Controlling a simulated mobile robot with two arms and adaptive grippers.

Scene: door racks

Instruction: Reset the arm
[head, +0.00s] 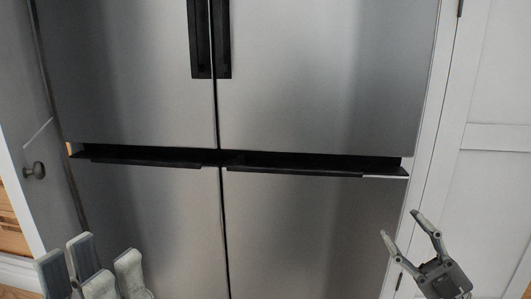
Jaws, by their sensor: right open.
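My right gripper (400,224) is at the lower right, in front of the right edge of a steel fridge (310,80). Its two fingers are spread apart with nothing between them, pointing up and left. Parts of my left gripper (92,268) show at the bottom left corner, in front of the lower left fridge door. Its pale finger parts point up, and the frame's lower edge cuts off the rest. I cannot tell how far its jaws are apart. I see no object held in either gripper.
The fridge's upper doors have two black vertical handles (210,40), and a black ledge (230,160) runs across its middle. A white panelled cabinet (495,90) is at the right.

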